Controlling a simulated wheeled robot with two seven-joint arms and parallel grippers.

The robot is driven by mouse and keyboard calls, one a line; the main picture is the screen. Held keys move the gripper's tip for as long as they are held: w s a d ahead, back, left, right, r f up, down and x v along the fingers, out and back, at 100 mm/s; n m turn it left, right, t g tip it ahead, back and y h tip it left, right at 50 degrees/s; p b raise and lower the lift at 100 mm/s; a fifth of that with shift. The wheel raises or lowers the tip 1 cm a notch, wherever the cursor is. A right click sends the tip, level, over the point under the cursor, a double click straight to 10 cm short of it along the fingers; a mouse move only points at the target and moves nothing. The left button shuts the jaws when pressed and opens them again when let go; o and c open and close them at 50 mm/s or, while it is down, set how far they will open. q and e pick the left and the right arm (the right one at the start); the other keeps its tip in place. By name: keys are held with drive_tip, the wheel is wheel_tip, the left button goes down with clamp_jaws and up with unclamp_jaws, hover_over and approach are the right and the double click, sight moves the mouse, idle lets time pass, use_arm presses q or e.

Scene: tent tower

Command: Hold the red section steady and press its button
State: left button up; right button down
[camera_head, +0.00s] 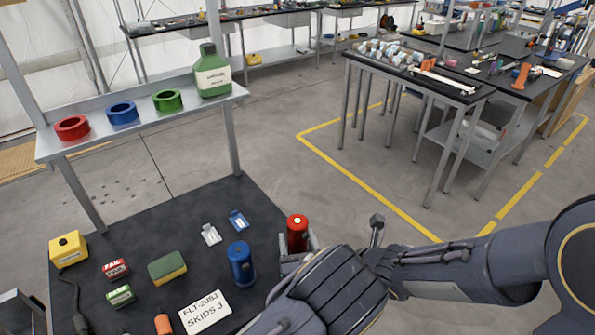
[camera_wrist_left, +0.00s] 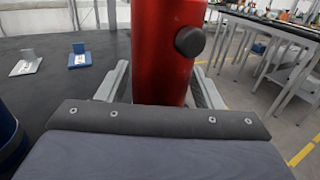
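The red section (camera_head: 297,229) is an upright red cylinder with a pale spot on its top, near the right edge of the dark table. In the left wrist view the red section (camera_wrist_left: 160,55) fills the middle, with a round black button (camera_wrist_left: 189,41) on its side, right of centre. My left gripper (camera_head: 299,245) has one finger on each side of the red section and looks shut on it. Its lower end is hidden, so I cannot tell whether it rests on the table.
A blue cylinder (camera_head: 241,264) stands on the table (camera_head: 200,205) left of the red section. Two small tags, a sponge, labelled blocks, a sign (camera_head: 205,311) and a yellow button box (camera_head: 68,248) lie around. A shelf (camera_head: 140,122) holds rings and a green bottle.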

use_arm(q)
drive_tip(key=shift+o, duration=1.2)
drive_tip(key=shift+f, duration=0.1)
